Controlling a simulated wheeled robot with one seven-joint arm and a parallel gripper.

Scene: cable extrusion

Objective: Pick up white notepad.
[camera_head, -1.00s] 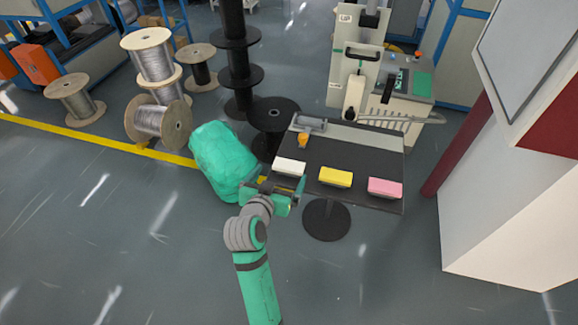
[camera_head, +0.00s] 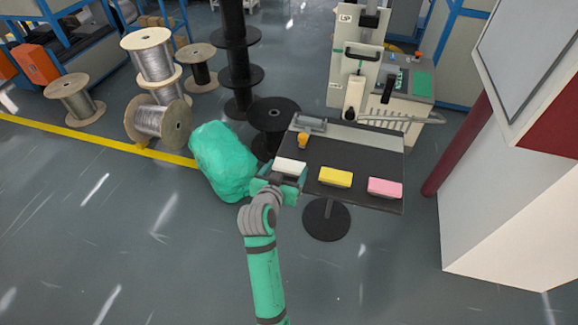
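The white notepad (camera_head: 291,164) lies at the left front of a small dark table (camera_head: 362,152). My gripper (camera_head: 284,175) is at the table's front left edge, right at the near side of the white notepad. It partly covers the notepad's near edge. The fingers are too small and hidden to tell whether they are open or shut, or whether they touch the notepad.
A yellow notepad (camera_head: 335,177) and a pink notepad (camera_head: 385,187) lie to the right along the front edge. An orange object (camera_head: 303,140) and a grey device (camera_head: 310,123) are at the back left. A green wrapped bundle (camera_head: 222,161) stands left of the table.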

